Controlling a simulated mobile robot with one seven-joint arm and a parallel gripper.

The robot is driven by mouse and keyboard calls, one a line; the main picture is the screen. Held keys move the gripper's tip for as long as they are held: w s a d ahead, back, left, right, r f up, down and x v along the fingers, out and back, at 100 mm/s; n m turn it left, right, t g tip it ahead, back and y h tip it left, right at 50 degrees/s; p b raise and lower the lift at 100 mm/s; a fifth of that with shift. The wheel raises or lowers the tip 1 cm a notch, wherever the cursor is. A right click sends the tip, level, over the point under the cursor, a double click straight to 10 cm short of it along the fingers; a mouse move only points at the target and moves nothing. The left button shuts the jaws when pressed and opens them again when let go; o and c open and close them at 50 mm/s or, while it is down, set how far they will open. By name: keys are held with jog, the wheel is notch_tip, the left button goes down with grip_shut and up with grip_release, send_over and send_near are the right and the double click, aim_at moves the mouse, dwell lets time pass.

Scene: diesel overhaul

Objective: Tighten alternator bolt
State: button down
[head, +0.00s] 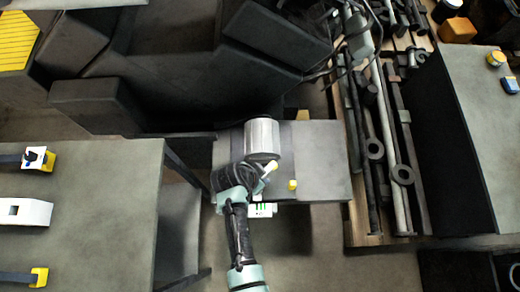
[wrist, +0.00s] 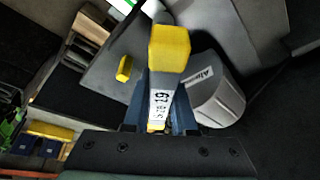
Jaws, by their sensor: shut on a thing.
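My gripper (wrist: 162,112) is shut on a tool with a grey shaft, a yellow end (wrist: 170,48) and a white label reading what looks like "S 19". The tool's yellow end also shows in the head view (head: 272,166), in front of the alternator. The alternator, a light grey cylinder (head: 262,138), stands at the back of the grey bench; its lettering shows in the wrist view (wrist: 205,90), right of the tool. A small yellow bolt head (head: 292,185) stands on the bench, right of and apart from the tool; it shows left of the tool in the wrist view (wrist: 124,68).
The grey bench top (head: 325,165) is clear right of the bolt. A wooden pallet (head: 352,225) with rods and rings lies further right. A table (head: 110,200) with yellow-ended tools stands at left. Large dark engine parts (head: 200,85) rise behind.

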jog(key=shift+s+m, duration=0.1)
jog(key=shift+m, duration=0.2)
jog(key=shift+f+m+g+b, duration=0.15)
jog(key=shift+m+g+b, duration=0.4)
jog(key=shift+m, duration=0.55)
jog(key=m+g+b, duration=0.1)
jog(key=m, duration=0.1)
jog(key=shift+m+h, duration=0.4)
jog(key=shift+s+r+n+p, duration=0.15)
jog(key=shift+r+n+p, duration=0.05)
jog(key=shift+n+p, duration=0.15)
jog(key=c, duration=1.2)
grip_release()
jog(key=shift+a, duration=0.1)
jog(key=shift+c, duration=0.2)
grip_shut()
jog(key=shift+t, duration=0.25)
jog(key=shift+r, duration=0.1)
